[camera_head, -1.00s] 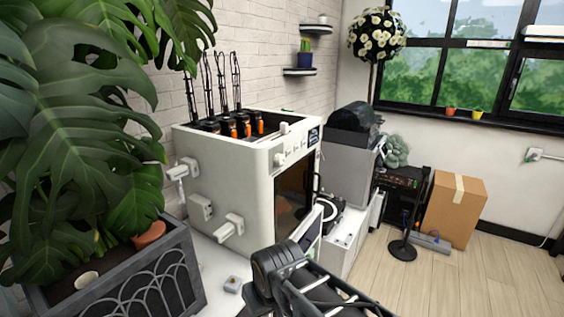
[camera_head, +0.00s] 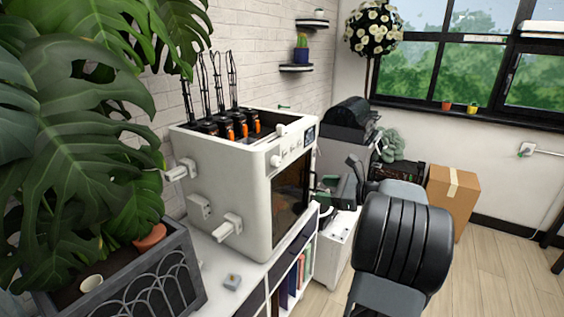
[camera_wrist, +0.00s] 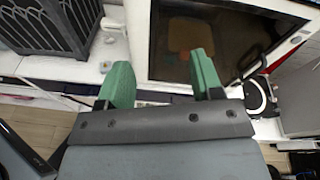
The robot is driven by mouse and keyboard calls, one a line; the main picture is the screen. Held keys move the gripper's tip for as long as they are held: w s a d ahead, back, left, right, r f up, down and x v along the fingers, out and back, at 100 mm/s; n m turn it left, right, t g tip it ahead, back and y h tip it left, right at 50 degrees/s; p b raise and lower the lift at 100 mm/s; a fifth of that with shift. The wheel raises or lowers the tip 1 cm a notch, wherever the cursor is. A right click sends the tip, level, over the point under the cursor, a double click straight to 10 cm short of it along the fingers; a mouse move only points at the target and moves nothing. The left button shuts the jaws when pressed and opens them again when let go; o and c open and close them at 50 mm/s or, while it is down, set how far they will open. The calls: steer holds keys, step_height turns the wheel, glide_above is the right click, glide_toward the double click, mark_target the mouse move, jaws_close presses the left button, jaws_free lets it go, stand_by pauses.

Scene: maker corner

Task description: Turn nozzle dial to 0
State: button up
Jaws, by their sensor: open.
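A white 3D printer (camera_head: 232,180) stands on the white cabinet. A row of small white dials (camera_head: 285,153) runs along the upper front edge, beside a dark screen (camera_head: 310,135). The dial labels and settings are too small to read, so I cannot tell which is the nozzle dial. My gripper (camera_wrist: 161,64) has green fingers spread apart with nothing between them. In the head view it is partly seen right of the printer's front, below the dials and apart from them. The wrist view shows the printer's dark door (camera_wrist: 215,45) ahead of the fingers.
A planter (camera_head: 150,270) with a large leafy plant stands at the left. A small grey-white block (camera_head: 232,281) lies on the cabinet top (camera_head: 210,254). White handles (camera_head: 228,227) stick out of the printer's side. A cardboard box (camera_head: 452,200) stands on the floor at the right.

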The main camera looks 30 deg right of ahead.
mark_target(279, 163)
step_height(279, 163, up, 5)
steer(key=m+t+y, duration=0.1)
steer(key=m+t, duration=0.1)
steer(key=p+x, duration=0.2)
steer(key=x, duration=1.2)
steer(key=shift+w+a+p, duration=0.2)
steer(key=shift+p, duration=0.2)
steer(key=c, duration=0.9)
